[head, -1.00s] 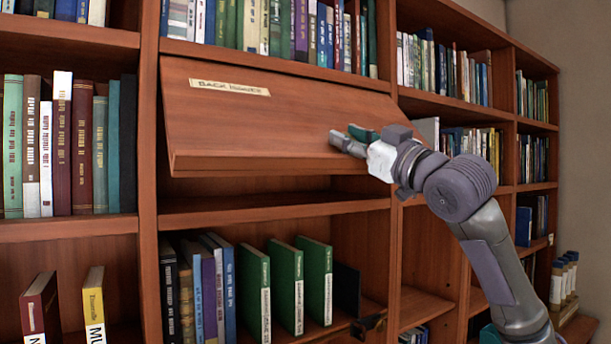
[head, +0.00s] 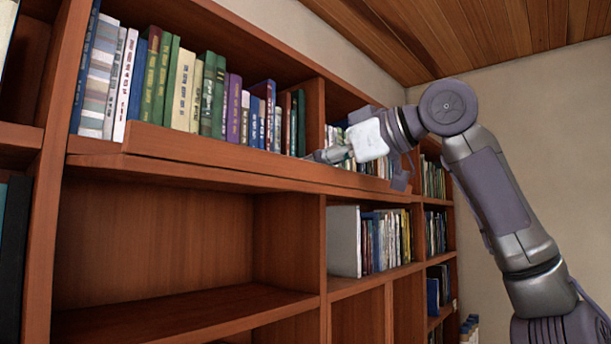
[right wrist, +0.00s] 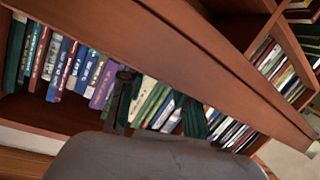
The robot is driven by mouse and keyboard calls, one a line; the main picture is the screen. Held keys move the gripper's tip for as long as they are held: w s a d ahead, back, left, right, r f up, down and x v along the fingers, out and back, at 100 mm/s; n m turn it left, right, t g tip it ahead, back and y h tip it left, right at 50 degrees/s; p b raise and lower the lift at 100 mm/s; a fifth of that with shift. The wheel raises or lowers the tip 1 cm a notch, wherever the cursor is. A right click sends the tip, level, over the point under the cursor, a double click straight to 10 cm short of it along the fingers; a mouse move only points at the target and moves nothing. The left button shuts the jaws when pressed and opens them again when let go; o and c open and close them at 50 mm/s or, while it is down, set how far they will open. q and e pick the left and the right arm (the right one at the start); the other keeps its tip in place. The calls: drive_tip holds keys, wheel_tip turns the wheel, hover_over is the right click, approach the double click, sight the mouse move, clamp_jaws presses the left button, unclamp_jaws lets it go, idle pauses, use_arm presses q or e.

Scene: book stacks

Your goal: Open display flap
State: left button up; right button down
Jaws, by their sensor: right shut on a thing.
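The display flap (head: 210,153) is a long reddish-brown wooden board. In the head view it is swung up and seen nearly edge-on, about level, in front of the upper row of books. The compartment (head: 150,235) beneath it stands open and looks empty. In the right wrist view the flap's board (right wrist: 190,60) crosses diagonally in front of the dark fingers (right wrist: 157,100). The flap's label is out of view. My left gripper is in neither view.
A row of upright books (head: 190,90) stands on the shelf behind the flap. More books (head: 385,240) fill a compartment to the lower right. Shelf uprights (head: 290,235) flank the open compartment. Clear wall (head: 545,150) lies to the right.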

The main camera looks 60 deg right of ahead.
drive_tip(key=shift+w+r+g, duration=0.1)
drive_tip(key=shift+r+g, duration=0.2)
drive_tip(key=shift+r, duration=0.4)
drive_tip(key=shift+w+r+g, duration=0.1)
drive_tip(key=shift+r+g, duration=0.2)
drive_tip(key=shift+r, duration=0.4)
drive_tip(key=shift+w+d+r, duration=0.1)
drive_tip(key=shift+r, duration=0.3)
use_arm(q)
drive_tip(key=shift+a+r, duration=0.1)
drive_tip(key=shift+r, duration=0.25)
use_arm(e)
drive_tip(key=shift+r+g, duration=0.3)
drive_tip(key=shift+g, duration=0.2)
drive_tip(key=c, duration=1)
unclamp_jaws()
drive_tip(key=shift+c, duration=0.2)
drive_tip(key=shift+o, duration=1.1)
drive_tip(key=shift+w+d, duration=0.1)
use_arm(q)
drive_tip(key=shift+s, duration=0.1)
use_arm(e)
drive_tip(key=shift+d, duration=0.1)
